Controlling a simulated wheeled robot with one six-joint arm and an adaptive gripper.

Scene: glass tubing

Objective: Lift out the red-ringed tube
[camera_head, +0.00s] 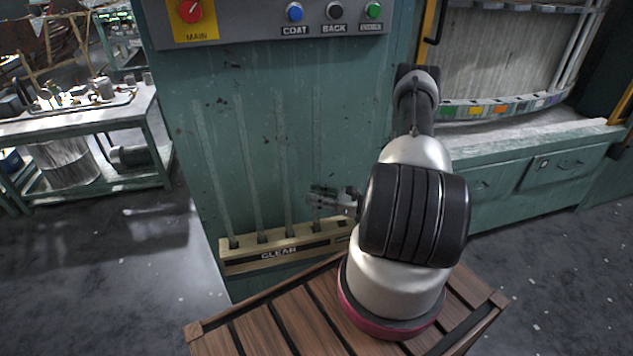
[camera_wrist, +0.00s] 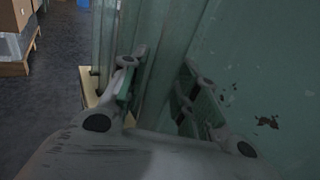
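Several thin, clear glass tubes stand upright in the pale rack marked CLEAN (camera_head: 290,250), against the green cabinet. No red ring can be made out on any of them. My gripper (camera_head: 322,196) is low at the rightmost tube (camera_head: 317,130), a little above the rack. In the wrist view my gripper (camera_wrist: 160,82) has its two fingers apart, with a clear upright tube (camera_wrist: 166,65) running between them. I see gaps beside the tube, and no clear contact with the finger pads. The tube's lower end is hidden from the wrist view by my gripper.
The green cabinet (camera_head: 180,100) rises close behind the tubes, with a red MAIN knob (camera_head: 190,11) and buttons above. A metal workbench (camera_head: 90,115) stands at left. A counter with drawers (camera_head: 520,185) lies at right. Open floor shows at left.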

